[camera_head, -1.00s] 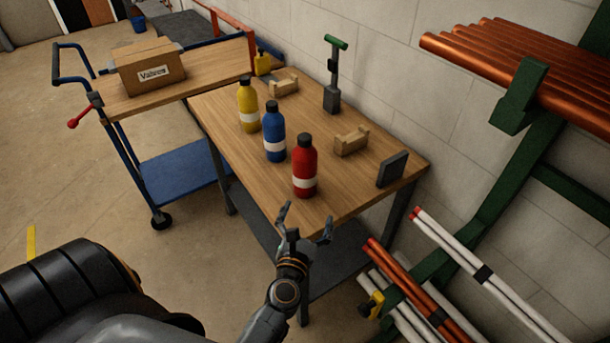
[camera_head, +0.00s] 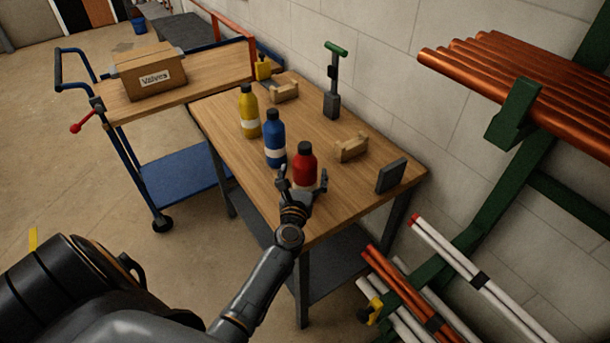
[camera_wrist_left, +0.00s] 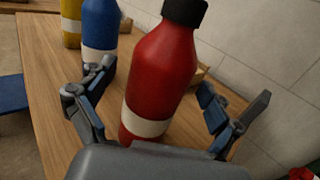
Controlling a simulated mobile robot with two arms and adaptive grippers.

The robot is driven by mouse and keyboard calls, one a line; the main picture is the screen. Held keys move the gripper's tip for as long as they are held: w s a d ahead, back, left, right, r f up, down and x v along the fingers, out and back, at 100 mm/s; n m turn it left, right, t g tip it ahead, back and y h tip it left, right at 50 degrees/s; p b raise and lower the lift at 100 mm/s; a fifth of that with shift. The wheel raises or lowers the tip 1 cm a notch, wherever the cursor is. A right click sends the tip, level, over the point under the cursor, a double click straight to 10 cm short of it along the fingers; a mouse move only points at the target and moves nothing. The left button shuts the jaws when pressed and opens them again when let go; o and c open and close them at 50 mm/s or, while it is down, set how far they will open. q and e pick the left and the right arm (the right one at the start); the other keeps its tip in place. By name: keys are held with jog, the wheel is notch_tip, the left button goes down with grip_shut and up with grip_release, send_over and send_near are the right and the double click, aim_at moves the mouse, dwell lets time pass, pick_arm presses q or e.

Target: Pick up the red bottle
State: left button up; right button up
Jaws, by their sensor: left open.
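The red bottle (camera_head: 305,163) with a black cap and white band stands upright on the wooden table (camera_head: 233,158), near its front end. My left gripper (camera_head: 303,178) is open, with its fingers at either side of the bottle's lower part. In the left wrist view the red bottle (camera_wrist_left: 163,75) stands between the two spread fingers (camera_wrist_left: 155,108), with gaps visible at both sides. The bottle's lower part is partly hidden by the gripper. My right gripper is not in view.
A blue bottle (camera_head: 274,135) stands close to the left, with a yellow bottle (camera_head: 249,112) behind it. Wooden cradles (camera_head: 351,147) and a dark block (camera_head: 391,173) lie to the right. A pipe rack (camera_head: 480,190) stands further right.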

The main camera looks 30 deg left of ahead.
pick_arm(q)
jog(key=shift+x, duration=1.15)
jog(key=shift+s+d, duration=0.1)
jog(key=shift+c, duration=0.2)
jog(key=c, duration=1.7)
